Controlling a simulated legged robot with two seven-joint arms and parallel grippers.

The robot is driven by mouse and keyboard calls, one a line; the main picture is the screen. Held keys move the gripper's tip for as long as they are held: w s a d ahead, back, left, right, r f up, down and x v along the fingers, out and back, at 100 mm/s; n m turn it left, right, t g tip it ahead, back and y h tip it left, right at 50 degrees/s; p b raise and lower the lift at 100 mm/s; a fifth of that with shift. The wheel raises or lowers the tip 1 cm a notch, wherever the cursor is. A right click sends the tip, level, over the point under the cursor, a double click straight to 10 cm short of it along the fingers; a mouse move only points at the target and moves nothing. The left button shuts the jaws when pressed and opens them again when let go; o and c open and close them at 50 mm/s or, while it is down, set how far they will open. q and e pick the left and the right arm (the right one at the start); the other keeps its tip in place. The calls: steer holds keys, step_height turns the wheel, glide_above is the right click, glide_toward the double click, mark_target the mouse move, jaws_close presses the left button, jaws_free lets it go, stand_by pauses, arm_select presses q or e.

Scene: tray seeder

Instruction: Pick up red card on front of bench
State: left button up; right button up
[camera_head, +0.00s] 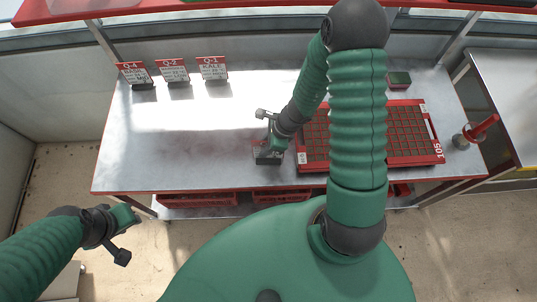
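A small card in a dark stand (267,158) is at the front edge of the bench, mostly hidden by my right gripper. A little red shows at its edge. My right gripper (272,147) points down at this card, at or just above it; whether its fingers are closed on the card is too small to tell. My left gripper (128,228) is off the bench, in front of its left end and away from the card. Its finger opening is unclear.
Three red-and-white cards, Q-4 (134,73), Q-2 (173,71) and Q-1 KALE (212,69), stand at the back left of the bench (150,150). A red seed tray (312,163) lies right of my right gripper. A red-handled tool (481,128) is farther right. The bench's left middle is clear.

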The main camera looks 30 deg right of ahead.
jaws_close()
stand_by(1.4)
